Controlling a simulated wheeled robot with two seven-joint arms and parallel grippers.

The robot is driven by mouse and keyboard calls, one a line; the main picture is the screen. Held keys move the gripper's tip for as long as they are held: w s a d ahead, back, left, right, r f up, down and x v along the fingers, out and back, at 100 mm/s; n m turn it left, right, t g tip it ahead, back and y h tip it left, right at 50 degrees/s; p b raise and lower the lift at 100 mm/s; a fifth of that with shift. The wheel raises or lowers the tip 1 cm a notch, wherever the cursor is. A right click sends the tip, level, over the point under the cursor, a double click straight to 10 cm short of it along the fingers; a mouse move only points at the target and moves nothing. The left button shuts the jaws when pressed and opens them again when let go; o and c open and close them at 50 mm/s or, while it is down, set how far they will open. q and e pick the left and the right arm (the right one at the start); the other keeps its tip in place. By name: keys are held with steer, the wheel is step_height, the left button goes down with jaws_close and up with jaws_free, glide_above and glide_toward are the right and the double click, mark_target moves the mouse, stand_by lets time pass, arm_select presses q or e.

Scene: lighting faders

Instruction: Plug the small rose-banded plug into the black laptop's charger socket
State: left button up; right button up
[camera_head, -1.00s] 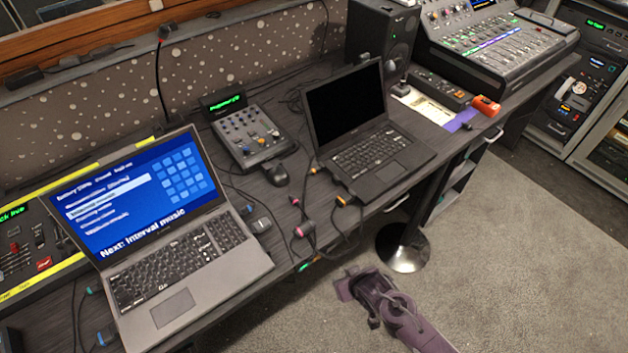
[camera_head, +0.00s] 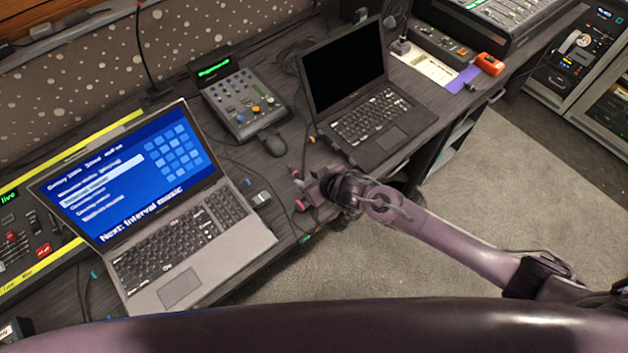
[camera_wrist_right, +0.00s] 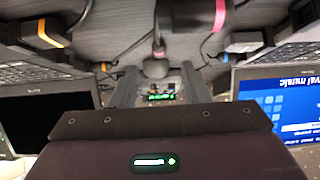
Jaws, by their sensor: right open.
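The black laptop (camera_head: 372,117) stands open on the desk, its screen dark. Its dark screen also shows at the left of the right wrist view (camera_wrist_right: 45,122). I cannot make out its charger socket. A small rose-banded plug (camera_head: 293,173) lies on a cable left of my right gripper (camera_head: 312,190). In the right wrist view a small rose-banded plug (camera_wrist_right: 159,49) shows beyond and between the fingertips, not gripped. My right gripper is open above the desk's front edge and also shows in the wrist view (camera_wrist_right: 158,85). My left gripper is not in view.
A larger pink-banded connector (camera_head: 301,205) lies close by; its band is large in the wrist view (camera_wrist_right: 219,14). A mouse (camera_head: 272,143), a small mixer (camera_head: 240,105) and a grey laptop (camera_head: 170,215) stand nearby. Loose cables cross the desk between the laptops.

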mark_target(298, 174)
steer(key=b+x, duration=0.4)
steer(key=x, duration=0.1)
steer(key=shift+f, duration=0.25)
steer(key=shift+b+x, duration=0.5)
steer(key=shift+x, duration=0.3)
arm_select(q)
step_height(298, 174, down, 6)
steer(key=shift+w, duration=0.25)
arm_select(e)
steer(key=shift+w+r, duration=0.1)
